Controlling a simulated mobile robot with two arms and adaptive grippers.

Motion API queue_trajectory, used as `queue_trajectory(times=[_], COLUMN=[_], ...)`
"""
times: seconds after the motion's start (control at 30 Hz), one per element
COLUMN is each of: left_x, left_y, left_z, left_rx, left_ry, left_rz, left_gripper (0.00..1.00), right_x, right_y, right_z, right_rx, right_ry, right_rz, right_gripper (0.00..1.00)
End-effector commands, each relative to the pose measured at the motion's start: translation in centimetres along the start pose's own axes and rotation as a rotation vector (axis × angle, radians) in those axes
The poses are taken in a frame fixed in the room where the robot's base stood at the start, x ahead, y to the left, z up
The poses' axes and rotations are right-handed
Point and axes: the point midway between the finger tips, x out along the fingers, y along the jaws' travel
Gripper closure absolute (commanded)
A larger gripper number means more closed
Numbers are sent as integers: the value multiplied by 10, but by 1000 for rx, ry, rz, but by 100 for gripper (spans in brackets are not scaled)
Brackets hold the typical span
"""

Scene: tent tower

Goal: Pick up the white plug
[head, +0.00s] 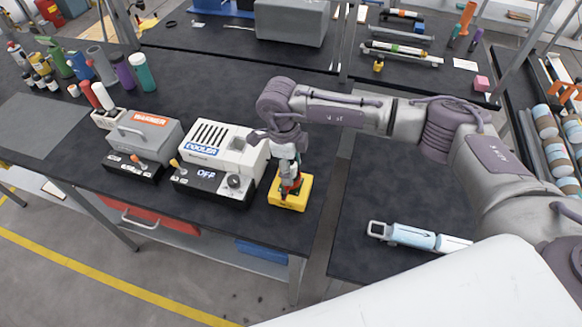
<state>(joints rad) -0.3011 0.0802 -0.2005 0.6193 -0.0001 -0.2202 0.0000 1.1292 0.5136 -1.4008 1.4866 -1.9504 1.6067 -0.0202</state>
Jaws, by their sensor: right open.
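My right gripper (289,186) points down over a yellow block (287,203) near the front right corner of the dark table. It is open, and its fingers cover the middle of the block. I cannot make out a white plug for sure; the gripper may hide it at the block. I cannot tell whether the fingers touch anything. My left gripper is out of view.
A white cooler unit (222,160) marked OFF stands just left of the gripper. A grey warmer unit (146,143) is further left, with several bottles behind. A white and light blue tool (411,236) lies on the right table. The dark table behind the gripper is clear.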

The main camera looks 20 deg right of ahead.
Motion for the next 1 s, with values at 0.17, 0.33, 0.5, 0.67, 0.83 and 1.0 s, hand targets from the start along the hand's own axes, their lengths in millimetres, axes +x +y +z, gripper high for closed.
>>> queue_trajectory(times=[0.17, 0.33, 0.5, 0.67, 0.83, 1.0], left_x=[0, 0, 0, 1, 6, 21], left_y=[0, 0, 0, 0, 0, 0], left_z=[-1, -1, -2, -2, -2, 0], left_rx=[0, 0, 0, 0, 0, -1], left_ry=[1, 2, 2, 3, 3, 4], left_rz=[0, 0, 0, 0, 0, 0], left_gripper=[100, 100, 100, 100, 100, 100], right_x=[0, 0, -1, -1, -8, -28], right_y=[0, 0, 0, 0, 0, -1], right_z=[0, 0, 0, 0, 0, -2], right_rx=[0, 0, 0, 0, -1, 1], right_ry=[0, 0, -1, -1, -4, -4], right_rz=[0, 0, 0, 0, 0, -3], right_gripper=[57, 85, 100, 100, 100, 100])
